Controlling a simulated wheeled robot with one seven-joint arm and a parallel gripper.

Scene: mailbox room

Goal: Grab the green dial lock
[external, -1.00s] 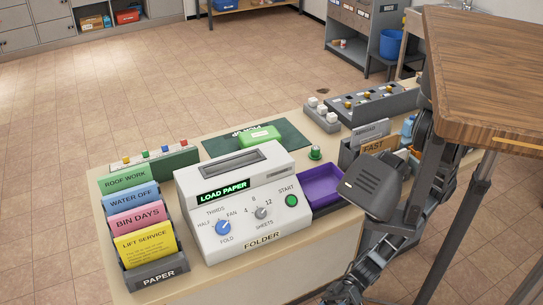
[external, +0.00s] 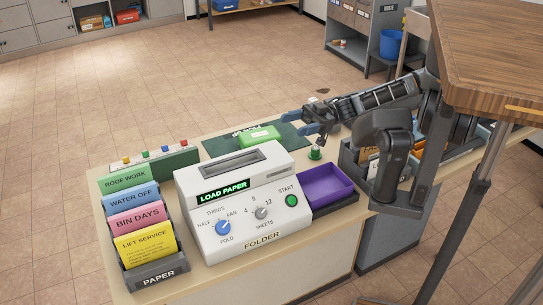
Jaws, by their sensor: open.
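A small round green thing (external: 315,154) stands on the desk just right of the white folder machine. It looks like the green dial lock, but it is too small to make out a dial. My gripper (external: 301,122) has blue fingertips and is open and empty. It points left in the picture, with its fingers spread near the right edge of the dark green pick-up mat (external: 219,147). It appears a little above and behind the small green thing, apart from it. A light green block (external: 259,133) lies on the mat.
The folder machine (external: 245,200) fills the middle of the desk, with a purple tray (external: 328,182) to its right. A paper rack (external: 165,274) stands at the left. My arm covers the right of the desk, beside a wooden table (external: 490,60).

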